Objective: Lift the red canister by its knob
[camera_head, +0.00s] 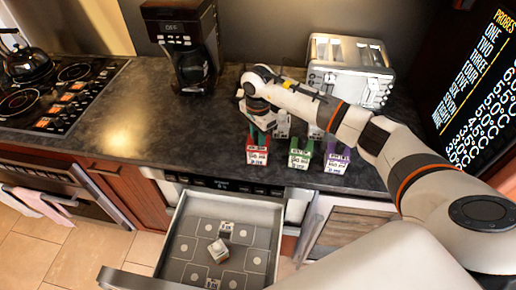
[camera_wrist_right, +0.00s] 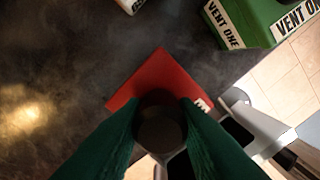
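The red canister (camera_head: 257,153) stands upright on the dark counter near its front edge, with a white label on its front. In the right wrist view its red top (camera_wrist_right: 158,78) shows, with a dark round knob (camera_wrist_right: 160,122) on it. My right gripper (camera_head: 260,132) is pointed down directly over the canister. Its two green fingers (camera_wrist_right: 161,112) lie on either side of the knob, close against it. I cannot tell whether they press on it. My left gripper is not in view.
A green canister (camera_head: 300,154) and a purple one (camera_head: 337,159) stand to the right of the red one. A toaster (camera_head: 350,60) and coffee maker (camera_head: 183,40) are behind. An open drawer (camera_head: 183,250) juts out below. The counter at left is clear.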

